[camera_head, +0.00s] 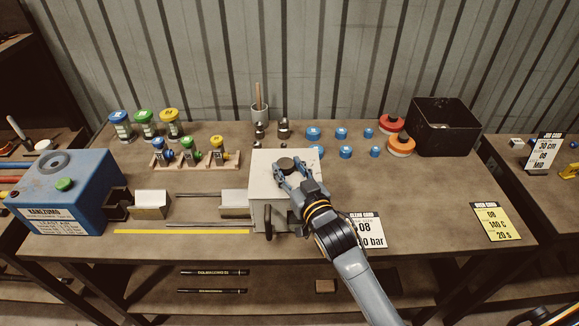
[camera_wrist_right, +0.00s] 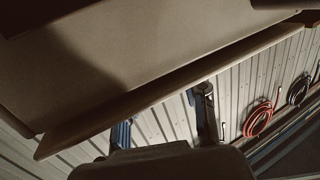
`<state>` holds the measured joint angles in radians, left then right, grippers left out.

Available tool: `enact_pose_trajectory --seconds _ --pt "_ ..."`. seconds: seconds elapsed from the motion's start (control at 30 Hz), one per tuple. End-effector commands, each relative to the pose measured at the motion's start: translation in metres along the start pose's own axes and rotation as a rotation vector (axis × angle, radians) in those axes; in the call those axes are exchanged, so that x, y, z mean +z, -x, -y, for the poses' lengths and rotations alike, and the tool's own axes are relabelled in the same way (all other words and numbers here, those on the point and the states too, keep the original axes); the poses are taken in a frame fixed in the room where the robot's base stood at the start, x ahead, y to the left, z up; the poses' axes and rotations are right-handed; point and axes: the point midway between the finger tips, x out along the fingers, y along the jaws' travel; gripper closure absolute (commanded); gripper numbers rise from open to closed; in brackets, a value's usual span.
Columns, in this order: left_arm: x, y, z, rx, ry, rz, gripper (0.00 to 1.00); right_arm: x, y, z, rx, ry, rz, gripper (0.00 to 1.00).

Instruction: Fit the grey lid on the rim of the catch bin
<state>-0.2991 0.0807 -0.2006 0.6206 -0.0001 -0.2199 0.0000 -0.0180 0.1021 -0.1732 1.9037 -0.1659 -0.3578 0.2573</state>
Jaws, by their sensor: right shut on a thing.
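The pale grey lid (camera_head: 263,178) is a flat square plate with a round dark knob (camera_head: 287,163) on top. My right gripper (camera_head: 290,168) is shut on the knob, its fingers on either side. The lid is at the middle of the bench, over a pale box-like body whose top it hides; I cannot tell the gap between them. In the right wrist view the lid (camera_wrist_right: 150,60) fills the upper part, above my blue-grey fingers (camera_wrist_right: 163,125). The catch bin (camera_head: 425,138) appears to be the black open box at the back right, apart from the lid. My left gripper is out of view.
A blue machine (camera_head: 70,195) stands at the left. A white card (camera_head: 369,230) and a yellow card (camera_head: 494,221) are at the front right. Bench between them is clear.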

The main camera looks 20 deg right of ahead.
Motion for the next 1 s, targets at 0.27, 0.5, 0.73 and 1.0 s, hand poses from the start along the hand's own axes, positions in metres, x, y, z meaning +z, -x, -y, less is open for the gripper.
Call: enact_pose_trajectory --seconds 0.27,0.5,0.73,1.0 --pt "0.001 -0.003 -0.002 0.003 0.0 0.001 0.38 0.003 0.0 0.0 0.0 0.0 -0.002 1.0" --pt "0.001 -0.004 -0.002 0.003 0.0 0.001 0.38 0.006 0.0 0.0 0.0 0.0 0.001 0.35" --pt "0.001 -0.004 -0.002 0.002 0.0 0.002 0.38 0.006 0.0 0.0 0.0 0.0 0.001 0.35" --pt "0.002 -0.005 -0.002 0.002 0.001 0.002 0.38 0.003 0.013 0.0 0.0 0.0 0.001 0.35"
